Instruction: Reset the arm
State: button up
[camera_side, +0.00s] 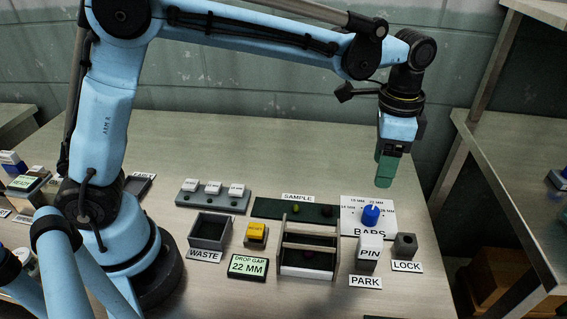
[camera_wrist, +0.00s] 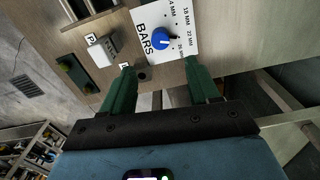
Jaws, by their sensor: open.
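My gripper (camera_side: 384,180) hangs at the right, fingers down, above and behind the BARS dial plate. In the wrist view its two green fingers (camera_wrist: 161,78) are apart with nothing between them. The blue knob (camera_side: 371,214) sits on the white BARS plate (camera_side: 350,224), marked with millimetre sizes; in the wrist view the knob (camera_wrist: 162,38) lies beyond the fingertips, untouched. The white PIN block (camera_side: 370,244) stands at PARK. The grey LOCK block (camera_side: 405,245) stands beside it. The roller sizer (camera_side: 310,224) has bars across its top.
A green SAMPLE tray (camera_side: 273,208) holds small round items. The WASTE bin (camera_side: 210,229), a yellow button (camera_side: 256,230) and the DROP GAP display (camera_side: 248,267), reading 22 MM, stand left of the sizer. A grey block with white-topped buttons (camera_side: 212,199) is behind. The back table is clear.

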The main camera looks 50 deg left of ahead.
jog(key=s+a+n+t, duration=0.7)
jog(key=s+a+n, duration=0.3)
jog(key=s+a, duration=0.3)
jog(key=a, duration=0.3)
jog(key=shift+s+a+r, duration=0.2)
jog(key=shift+s, duration=0.15)
